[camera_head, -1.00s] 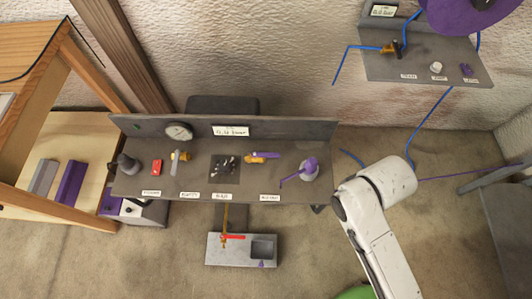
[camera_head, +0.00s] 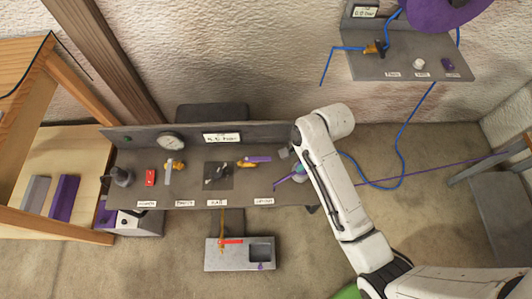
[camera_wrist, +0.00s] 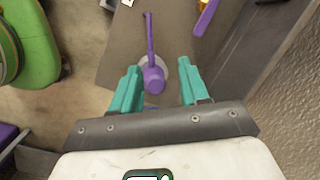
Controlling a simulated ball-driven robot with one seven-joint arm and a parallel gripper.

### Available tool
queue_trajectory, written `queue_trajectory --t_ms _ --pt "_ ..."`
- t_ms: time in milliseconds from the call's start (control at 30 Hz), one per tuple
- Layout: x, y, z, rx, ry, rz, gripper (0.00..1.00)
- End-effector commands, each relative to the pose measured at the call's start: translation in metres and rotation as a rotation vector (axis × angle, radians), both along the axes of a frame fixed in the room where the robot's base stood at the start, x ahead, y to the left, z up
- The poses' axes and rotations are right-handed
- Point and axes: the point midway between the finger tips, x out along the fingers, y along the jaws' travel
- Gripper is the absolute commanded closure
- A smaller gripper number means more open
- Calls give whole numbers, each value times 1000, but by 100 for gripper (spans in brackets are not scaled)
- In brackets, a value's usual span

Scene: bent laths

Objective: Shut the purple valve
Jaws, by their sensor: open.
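A brass valve with a purple handle (camera_head: 257,159) sits right of centre on the grey bench; the handle lies roughly left-right. It also shows at the top right of the wrist view (camera_wrist: 207,17). To its right, a purple lever on a round pale base (camera_head: 283,182) stands near the bench's right end, partly covered by my arm. In the wrist view this purple lever (camera_wrist: 153,75) points away from me, with its hub between my fingers. My gripper (camera_wrist: 159,72) is open, its teal fingers on either side; contact cannot be told. In the head view my arm hides most of it.
The bench (camera_head: 200,197) also holds a gauge (camera_head: 171,142), a red switch (camera_head: 150,177) and a grey-handled brass valve (camera_head: 170,172). A grey box (camera_head: 225,256) stands below. A shelf (camera_head: 400,65) with another valve is at upper right.

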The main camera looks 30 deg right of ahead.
Motion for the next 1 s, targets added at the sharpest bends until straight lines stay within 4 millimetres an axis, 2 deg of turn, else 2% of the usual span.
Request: queue_trajectory --t_ms 33,100,200,333,567,1000 --pt "17 1 3 39 15 -107 55" --pt "34 3 4 93 43 -251 55" --pt "54 6 6 158 83 -418 55" --pt "69 8 8 212 118 -553 55" --pt "76 13 -1 233 137 -607 55" --pt "89 37 -70 230 136 -604 55"
